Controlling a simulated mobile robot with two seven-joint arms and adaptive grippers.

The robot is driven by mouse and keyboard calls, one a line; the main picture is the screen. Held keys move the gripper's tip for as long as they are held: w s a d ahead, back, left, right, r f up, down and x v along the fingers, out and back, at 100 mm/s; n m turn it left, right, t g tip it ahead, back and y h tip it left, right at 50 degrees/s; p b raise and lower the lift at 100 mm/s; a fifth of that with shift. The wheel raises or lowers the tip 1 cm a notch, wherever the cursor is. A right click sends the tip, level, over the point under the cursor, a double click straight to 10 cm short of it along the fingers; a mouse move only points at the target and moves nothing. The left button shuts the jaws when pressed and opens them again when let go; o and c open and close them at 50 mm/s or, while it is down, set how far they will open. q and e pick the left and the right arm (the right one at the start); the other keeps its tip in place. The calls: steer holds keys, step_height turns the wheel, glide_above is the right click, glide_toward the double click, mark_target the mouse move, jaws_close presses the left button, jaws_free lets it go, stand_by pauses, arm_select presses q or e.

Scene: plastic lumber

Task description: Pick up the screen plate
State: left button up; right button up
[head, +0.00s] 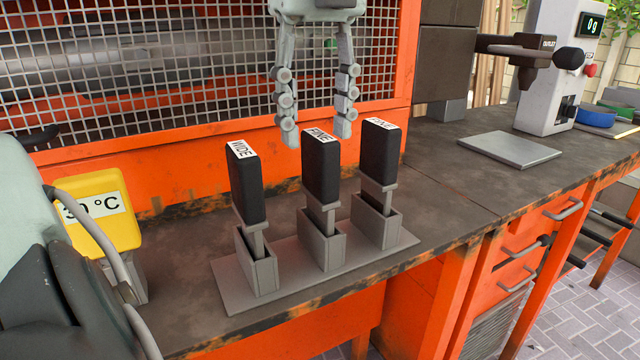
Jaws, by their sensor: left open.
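Three screen plates with black handles stand upright in grey slots of a metal rack (300,268) on the bench. The left screen plate (247,185) is labelled WIDE. The labels of the middle screen plate (320,170) and the right screen plate (380,155) are hard to read; both seem to end in "NE". The lower parts of all three are hidden in their slots. My left gripper (317,132) points down with its fingers apart and empty. Its fingertips are around the top of the middle handle in the picture; I cannot tell whether they touch it. My right gripper is not in view.
An orange machine with a wire mesh guard (180,80) stands behind the rack. A yellow 30 °C box (92,215) is at the left. A grey flat plate (508,150) and a dispenser with a 0g display (548,70) are at the right. The bench between is clear.

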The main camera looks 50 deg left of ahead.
mark_target(320, 135)
arm_select(q)
steer(key=f, duration=0.4)
steer(key=shift+w+f, duration=0.2)
steer(key=shift+w, duration=0.05)
steer(key=shift+c, duration=0.3)
jaws_close()
